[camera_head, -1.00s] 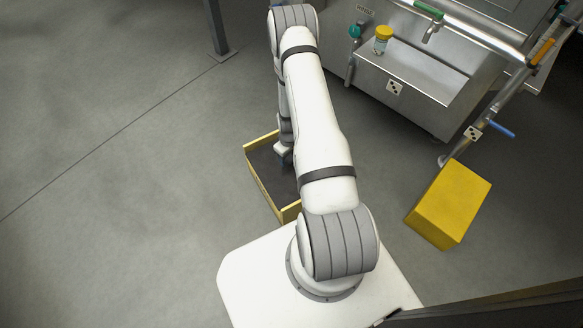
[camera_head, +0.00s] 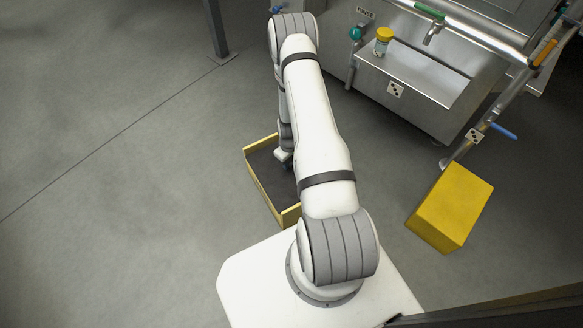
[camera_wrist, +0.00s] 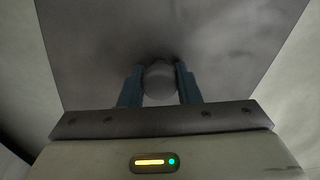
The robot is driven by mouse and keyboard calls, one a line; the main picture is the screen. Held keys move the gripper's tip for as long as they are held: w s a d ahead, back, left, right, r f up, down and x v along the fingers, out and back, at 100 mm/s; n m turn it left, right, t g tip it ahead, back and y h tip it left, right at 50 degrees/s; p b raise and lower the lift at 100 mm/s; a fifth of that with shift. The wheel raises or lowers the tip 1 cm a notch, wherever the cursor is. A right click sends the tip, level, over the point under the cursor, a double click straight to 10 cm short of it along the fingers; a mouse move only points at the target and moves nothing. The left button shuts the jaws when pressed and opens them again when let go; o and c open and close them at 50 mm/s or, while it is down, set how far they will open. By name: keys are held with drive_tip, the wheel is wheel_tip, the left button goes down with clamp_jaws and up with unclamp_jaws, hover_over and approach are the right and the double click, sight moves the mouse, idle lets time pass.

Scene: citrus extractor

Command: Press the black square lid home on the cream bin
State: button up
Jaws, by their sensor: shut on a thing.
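My gripper (camera_wrist: 159,76) is shut on the round grey knob (camera_wrist: 160,88) of the dark square lid, with one blue finger on each side. The lid (camera_wrist: 220,45) fills most of the wrist view. In the head view, the cream-yellow bin (camera_head: 289,216) stands on the floor left of my arm. A dark flat surface (camera_head: 264,170) shows between its walls, and my gripper end (camera_head: 284,157) is over it. My arm hides the bin's right part. I cannot tell whether the lid is level with the rim or flush.
A yellow box (camera_head: 452,205) stands on the floor at the right. A steel machine with a tray (camera_head: 420,78) is at the upper right, with a yellow-capped jar (camera_head: 383,41) on it. A dark post (camera_head: 217,30) stands at upper left. The left floor is clear.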

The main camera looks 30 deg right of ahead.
clamp_jaws()
drive_tip(key=shift+f+b, duration=0.35)
drive_tip(key=shift+f, duration=0.05)
drive_tip(key=o, duration=1)
unclamp_jaws()
drive_tip(key=shift+c, duration=0.2)
